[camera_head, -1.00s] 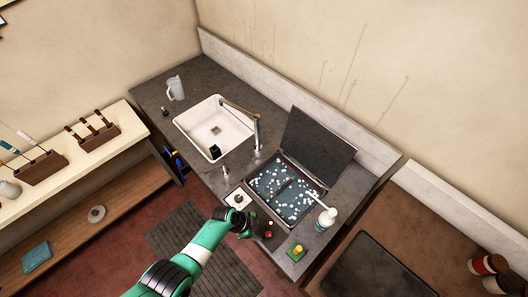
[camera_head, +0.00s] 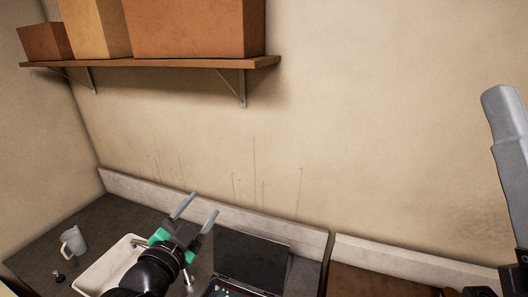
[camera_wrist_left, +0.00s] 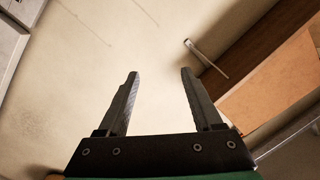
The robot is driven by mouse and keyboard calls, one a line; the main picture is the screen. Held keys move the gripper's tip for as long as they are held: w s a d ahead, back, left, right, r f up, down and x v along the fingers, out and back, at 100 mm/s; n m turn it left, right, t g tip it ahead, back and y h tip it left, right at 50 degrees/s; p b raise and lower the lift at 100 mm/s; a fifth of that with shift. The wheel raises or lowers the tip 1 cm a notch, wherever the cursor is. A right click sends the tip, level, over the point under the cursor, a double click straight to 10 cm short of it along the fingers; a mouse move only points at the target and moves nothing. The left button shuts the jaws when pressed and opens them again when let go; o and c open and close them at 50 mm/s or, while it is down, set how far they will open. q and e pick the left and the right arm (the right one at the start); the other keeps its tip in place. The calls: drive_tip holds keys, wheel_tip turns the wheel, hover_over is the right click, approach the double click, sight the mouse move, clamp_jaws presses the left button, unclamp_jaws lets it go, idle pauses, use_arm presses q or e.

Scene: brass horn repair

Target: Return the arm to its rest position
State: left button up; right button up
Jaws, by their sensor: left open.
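My left gripper (camera_head: 196,213) is raised above the counter by the sink in the head view. Its two grey fingers point up toward the wall and stand apart, with nothing between them. The left wrist view also shows the left gripper (camera_wrist_left: 160,73) with its fingers spread and empty, facing the wall and a shelf. At the right edge of the head view, a large grey finger on a black mount (camera_head: 508,150) looks like part of my right gripper, cut off by the frame.
A white sink (camera_head: 104,270), a clear jug (camera_head: 73,241) and an open dark-lidded case (camera_head: 250,258) are on the counter (camera_head: 40,245). A wall shelf (camera_head: 160,63) holds several boxes. The wall between shelf and counter is clear.

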use_arm(q)
drive_tip(key=s+r+n+t, duration=0.2)
drive_tip(key=s+r+t, duration=0.3)
drive_tip(key=r, duration=1)
drive_tip(key=s+a+r+n+t, duration=0.2)
drive_tip(key=s+r+n, duration=0.2)
drive_tip(key=s+r, duration=0.3)
drive_tip(key=s+a+r+n+t+y, duration=0.1)
drive_tip(key=s+a+r+n+t, duration=0.1)
drive_tip(key=s+r, duration=0.4)
drive_tip(key=s+n+t, duration=0.1)
drive_tip(key=s, duration=0.4)
drive_tip(key=shift+r+n+t+y, duration=0.3)
drive_tip(key=shift+r+n, duration=0.05)
drive_tip(key=shift+n, duration=0.05)
drive_tip(key=shift+d, duration=0.1)
drive_tip(key=shift+c, duration=0.4)
